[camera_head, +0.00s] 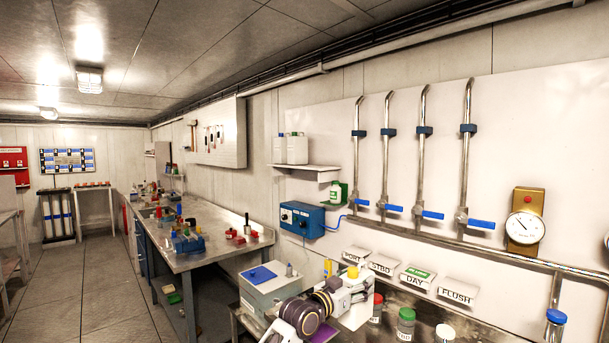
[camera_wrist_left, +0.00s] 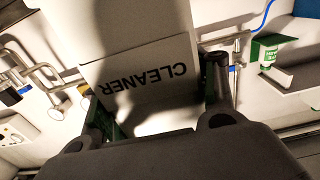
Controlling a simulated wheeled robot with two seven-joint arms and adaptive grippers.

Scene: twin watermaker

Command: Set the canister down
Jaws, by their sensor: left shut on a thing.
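A white canister (camera_head: 357,300) with a yellow cap is at the lower middle of the head view, over the near edge of the steel counter. My left gripper (camera_head: 334,286) is shut on it from the left. In the left wrist view the canister (camera_wrist_left: 145,75) fills the space between the fingers, its word CLEANER upside down. I cannot tell whether its base touches the counter; its lower part is cut off or hidden. My right gripper is not in view.
Jars with red (camera_head: 376,308), green (camera_head: 406,324) and white caps stand right of the canister. A grey box with a blue lid patch (camera_head: 264,285) is to the left. Label holders, including FLUSH (camera_head: 457,292), line the wall behind. Two white canisters (camera_head: 290,149) stand on a shelf.

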